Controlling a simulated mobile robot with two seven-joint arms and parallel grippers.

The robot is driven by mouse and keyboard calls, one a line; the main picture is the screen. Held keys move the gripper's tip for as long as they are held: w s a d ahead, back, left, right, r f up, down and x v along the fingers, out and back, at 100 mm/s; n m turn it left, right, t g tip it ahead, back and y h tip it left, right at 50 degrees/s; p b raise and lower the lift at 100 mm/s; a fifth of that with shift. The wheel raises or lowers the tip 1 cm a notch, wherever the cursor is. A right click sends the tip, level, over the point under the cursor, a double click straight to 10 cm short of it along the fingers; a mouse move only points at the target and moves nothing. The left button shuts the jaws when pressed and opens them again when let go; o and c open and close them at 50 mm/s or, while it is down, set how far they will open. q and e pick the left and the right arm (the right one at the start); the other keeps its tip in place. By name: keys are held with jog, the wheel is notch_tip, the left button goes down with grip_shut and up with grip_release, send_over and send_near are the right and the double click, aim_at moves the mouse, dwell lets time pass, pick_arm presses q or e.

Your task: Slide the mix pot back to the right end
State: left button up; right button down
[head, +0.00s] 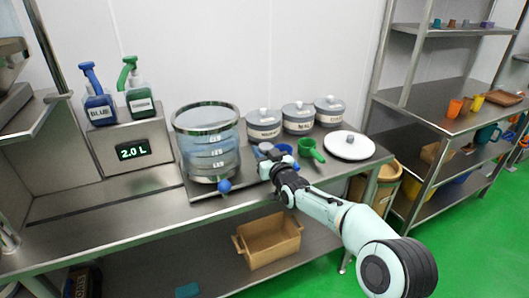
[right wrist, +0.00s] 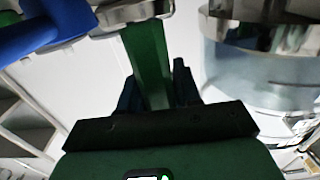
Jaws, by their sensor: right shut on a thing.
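The mix pot (head: 208,150) is a large clear vessel with steel bands, standing upright near the left end of a dark strip on the bench. A blue knob (head: 224,186) sits at its front foot. My right gripper (head: 268,166) is to the right of the pot and apart from the knob. In the right wrist view its jaws (right wrist: 155,95) are closed around a green handle (right wrist: 147,55); which item it belongs to I cannot tell. The pot (right wrist: 265,75) shows there at the right, clear of the jaws. My left gripper is not in view.
Blue scoops (head: 284,148) and a green scoop (head: 313,151) lie near my right gripper. Several lidded tubs (head: 264,125) stand behind, with a white round lid (head: 350,146) at the right. Pump bottles (head: 140,102) stand on the display box (head: 110,160) at left.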

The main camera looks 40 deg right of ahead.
jog(key=shift+s+d, duration=0.1)
jog(key=shift+d, duration=0.15)
jog(key=c, duration=0.9)
grip_release()
jog(key=shift+d, duration=0.15)
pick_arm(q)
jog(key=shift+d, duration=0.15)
pick_arm(e)
jog(key=shift+s+a, duration=0.1)
jog(key=shift+a, duration=0.1)
jog(key=shift+s, duration=0.35)
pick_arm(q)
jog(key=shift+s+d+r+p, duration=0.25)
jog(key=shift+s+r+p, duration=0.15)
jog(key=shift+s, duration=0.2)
pick_arm(e)
jog(key=v, duration=1.2)
jog(key=shift+s+a, duration=0.1)
jog(key=shift+s, duration=0.15)
